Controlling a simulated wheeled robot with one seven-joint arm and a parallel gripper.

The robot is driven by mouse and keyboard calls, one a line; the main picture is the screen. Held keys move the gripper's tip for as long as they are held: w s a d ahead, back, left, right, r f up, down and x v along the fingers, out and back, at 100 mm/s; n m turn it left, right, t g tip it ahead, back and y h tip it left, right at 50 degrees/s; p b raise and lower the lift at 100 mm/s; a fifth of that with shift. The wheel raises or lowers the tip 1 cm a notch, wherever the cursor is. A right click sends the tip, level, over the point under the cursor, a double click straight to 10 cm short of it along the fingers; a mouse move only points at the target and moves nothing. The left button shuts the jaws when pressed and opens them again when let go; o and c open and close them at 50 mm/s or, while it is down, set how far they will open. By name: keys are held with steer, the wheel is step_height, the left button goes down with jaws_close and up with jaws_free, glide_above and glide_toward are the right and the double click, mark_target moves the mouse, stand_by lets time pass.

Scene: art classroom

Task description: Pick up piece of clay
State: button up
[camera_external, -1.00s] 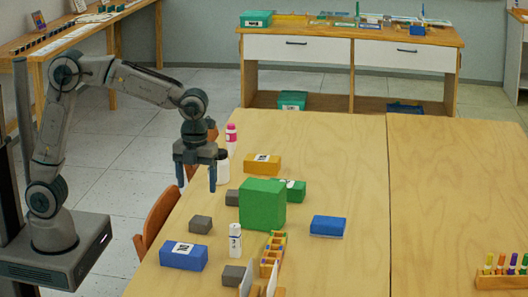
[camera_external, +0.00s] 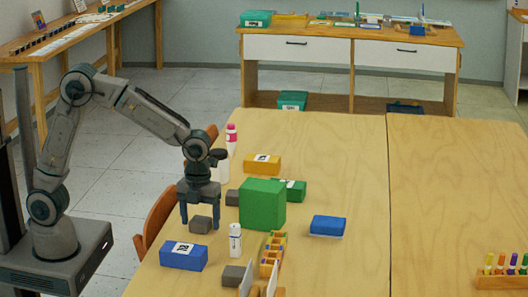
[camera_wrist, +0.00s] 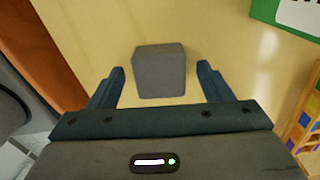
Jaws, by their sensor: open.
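A grey block of clay (camera_external: 200,224) lies on the wooden table near its left edge. In the wrist view the grey clay (camera_wrist: 160,72) sits ahead of and between my two fingertips, with space on both sides. My gripper (camera_external: 198,221) points down, open and empty, just above or around this clay; the exact height is hard to tell. Its spread fingers also show in the wrist view (camera_wrist: 161,72).
A large green block (camera_external: 262,204) stands to the right. A blue package (camera_external: 184,256) lies in front, beside a white bottle (camera_external: 235,240). A yellow package (camera_external: 262,164) and another bottle (camera_external: 232,140) are behind. The table's right side is mostly clear.

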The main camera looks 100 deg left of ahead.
steer(key=shift+c, duration=0.3)
steer(key=c, duration=1.1)
